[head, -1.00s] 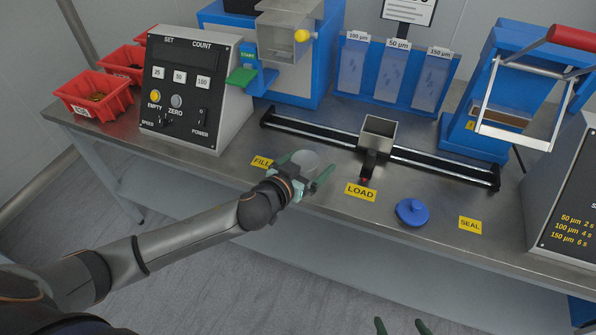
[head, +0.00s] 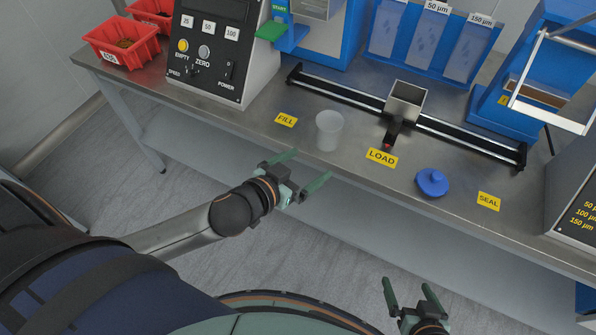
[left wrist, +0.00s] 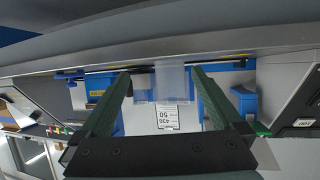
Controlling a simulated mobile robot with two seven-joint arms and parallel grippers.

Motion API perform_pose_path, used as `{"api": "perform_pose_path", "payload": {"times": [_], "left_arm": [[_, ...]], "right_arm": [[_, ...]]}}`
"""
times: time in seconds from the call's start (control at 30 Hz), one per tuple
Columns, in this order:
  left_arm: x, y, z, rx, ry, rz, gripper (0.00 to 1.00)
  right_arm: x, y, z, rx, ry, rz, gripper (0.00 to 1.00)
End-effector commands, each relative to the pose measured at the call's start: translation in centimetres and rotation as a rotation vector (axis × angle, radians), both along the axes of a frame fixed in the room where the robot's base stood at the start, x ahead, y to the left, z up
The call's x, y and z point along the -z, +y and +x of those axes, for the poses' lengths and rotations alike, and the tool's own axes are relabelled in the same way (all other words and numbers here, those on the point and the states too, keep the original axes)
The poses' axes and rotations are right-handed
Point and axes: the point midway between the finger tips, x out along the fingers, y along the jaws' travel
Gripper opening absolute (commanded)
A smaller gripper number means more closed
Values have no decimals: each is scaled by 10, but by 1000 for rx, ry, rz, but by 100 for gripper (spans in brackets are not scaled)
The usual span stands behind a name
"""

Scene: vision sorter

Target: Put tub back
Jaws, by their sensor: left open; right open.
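A translucent white tub (head: 329,130) stands upright on the steel bench between the yellow FILL label (head: 286,120) and the LOAD label (head: 382,157). My left gripper (head: 308,168) is open and empty, in front of the bench edge and short of the tub. In the left wrist view the tub (left wrist: 172,82) shows beyond and between my two open fingers, apart from them. My right gripper (head: 410,285) is open and empty at the bottom of the head view, well below the bench.
Behind the tub runs a black rail (head: 450,130) with a square metal hopper (head: 405,101) on its carriage. A control box (head: 208,50) and red bins (head: 127,42) stand at left. A blue press (head: 520,95) stands at right. The SEAL label (head: 489,201) lies near the front edge.

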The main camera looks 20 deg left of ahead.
Motion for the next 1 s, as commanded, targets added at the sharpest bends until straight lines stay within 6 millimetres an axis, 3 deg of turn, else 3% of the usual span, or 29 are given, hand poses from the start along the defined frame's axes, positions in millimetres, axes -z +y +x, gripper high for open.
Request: {"api": "perform_pose_path", "payload": {"times": [0.03, 0.2, 0.4, 1.0], "left_arm": [[25, -7, -15, 0, 65, -10, 100], [89, -21, -64, 23, 225, -7, 100], [129, -29, -107, 35, 323, -6, 100], [134, -30, -113, 42, 333, 2, 100]], "right_arm": [[1, 0, -1, 0, 2, 1, 100], [1, 0, -2, -1, 5, 0, 100], [1, 1, -2, 0, 6, 0, 100], [1, 0, -2, 1, 7, 1, 100]]}}
